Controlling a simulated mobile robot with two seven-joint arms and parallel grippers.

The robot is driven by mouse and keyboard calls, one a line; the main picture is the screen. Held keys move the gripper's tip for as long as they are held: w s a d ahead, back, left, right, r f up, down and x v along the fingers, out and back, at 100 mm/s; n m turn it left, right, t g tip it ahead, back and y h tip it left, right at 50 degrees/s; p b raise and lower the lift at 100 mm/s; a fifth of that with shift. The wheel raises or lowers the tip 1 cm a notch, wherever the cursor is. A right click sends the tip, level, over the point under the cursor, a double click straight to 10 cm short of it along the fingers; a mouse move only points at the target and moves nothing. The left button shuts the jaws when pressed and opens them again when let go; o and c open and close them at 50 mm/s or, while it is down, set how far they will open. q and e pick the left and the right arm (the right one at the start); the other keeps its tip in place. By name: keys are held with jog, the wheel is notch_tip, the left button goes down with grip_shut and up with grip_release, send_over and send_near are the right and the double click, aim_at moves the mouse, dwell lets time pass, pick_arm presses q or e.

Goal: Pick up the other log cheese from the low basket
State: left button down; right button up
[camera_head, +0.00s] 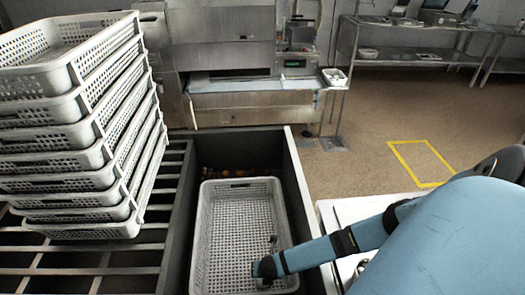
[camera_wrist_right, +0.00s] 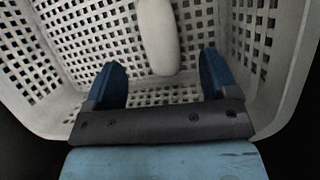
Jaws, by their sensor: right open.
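The low basket (camera_head: 208,235) is a light grey perforated crate in the dark well. Its walls also show in the right wrist view (camera_wrist_right: 60,40). A white, rounded log cheese (camera_wrist_right: 157,35) lies in the basket, its near end between the blue fingers of my right gripper (camera_wrist_right: 160,62). The fingers are apart, with a gap on both sides of the log, and its far end is cut off by the top edge. In the head view my right gripper (camera_head: 266,272) is at the basket's near right part, and I cannot make out the log clearly there. My left gripper is not in view.
A tall stack of grey perforated baskets (camera_head: 80,130) stands on the slatted rack at left. The dark well's wall (camera_head: 305,205) runs close to the low basket's right side. A steel machine (camera_head: 230,95) stands behind. Most of the low basket's visible floor looks bare.

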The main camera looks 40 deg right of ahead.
jog(key=shift+x, duration=3.7)
jog(key=shift+a, duration=0.1)
jog(key=c, duration=1.1)
jog(key=shift+r, duration=0.1)
